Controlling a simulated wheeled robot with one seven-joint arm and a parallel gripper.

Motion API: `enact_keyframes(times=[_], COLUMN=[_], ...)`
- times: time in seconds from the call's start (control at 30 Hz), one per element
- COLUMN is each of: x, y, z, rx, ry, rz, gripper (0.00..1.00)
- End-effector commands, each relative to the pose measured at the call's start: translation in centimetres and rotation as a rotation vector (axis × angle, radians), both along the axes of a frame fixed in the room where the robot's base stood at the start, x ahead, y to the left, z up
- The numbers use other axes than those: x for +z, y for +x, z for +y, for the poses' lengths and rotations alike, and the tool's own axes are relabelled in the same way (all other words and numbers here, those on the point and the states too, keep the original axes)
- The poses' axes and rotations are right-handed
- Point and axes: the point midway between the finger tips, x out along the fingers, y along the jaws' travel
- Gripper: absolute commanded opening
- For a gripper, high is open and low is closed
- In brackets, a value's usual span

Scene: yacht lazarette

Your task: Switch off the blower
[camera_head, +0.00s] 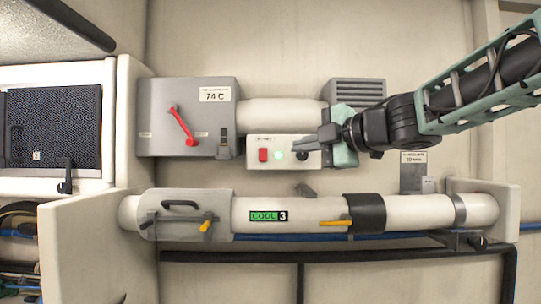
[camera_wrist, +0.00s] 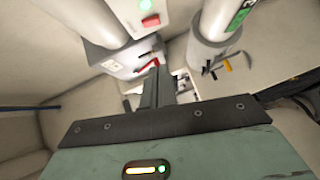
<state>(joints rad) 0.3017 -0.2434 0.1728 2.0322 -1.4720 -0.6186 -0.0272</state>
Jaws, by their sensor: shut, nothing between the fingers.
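The control panel (camera_head: 278,160) is a white box below the white cylinder. It has a red switch (camera_head: 263,155) on its left and a lit green light (camera_head: 281,155) to the right of it. The switch (camera_wrist: 150,20) and light (camera_wrist: 145,4) also show at the top of the wrist view. The finned grey blower motor (camera_head: 360,92) is above and to the right of the panel. My gripper (camera_head: 301,146) is shut and empty, overlapping the panel's right end in the head view, to the right of the light. Whether it touches the panel is unclear. Its fingers (camera_wrist: 157,80) show in the wrist view.
A grey box (camera_head: 218,118) with a red lever (camera_head: 184,126) and a "74 C" label is left of the panel. Below runs a white pipe (camera_head: 312,214) with yellow levers (camera_head: 335,222) and a "COOL 3" label. A white partition (camera_head: 125,125) stands at the left.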

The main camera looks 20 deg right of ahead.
Motion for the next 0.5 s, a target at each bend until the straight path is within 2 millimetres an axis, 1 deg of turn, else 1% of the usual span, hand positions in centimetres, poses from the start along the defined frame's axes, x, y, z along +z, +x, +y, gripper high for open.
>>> enact_keyframes(times=[0.17,0.27,0.5], x=[-0.2,-0.5,-1.2], y=[1.3,2.8,7.2], z=[0.7,1.5,3.8], rx=[0.002,0.003,0.002], ry=[0.001,0.003,0.004], rz=[0.003,0.004,0.004], gripper=[0.00,0.00,0.00])
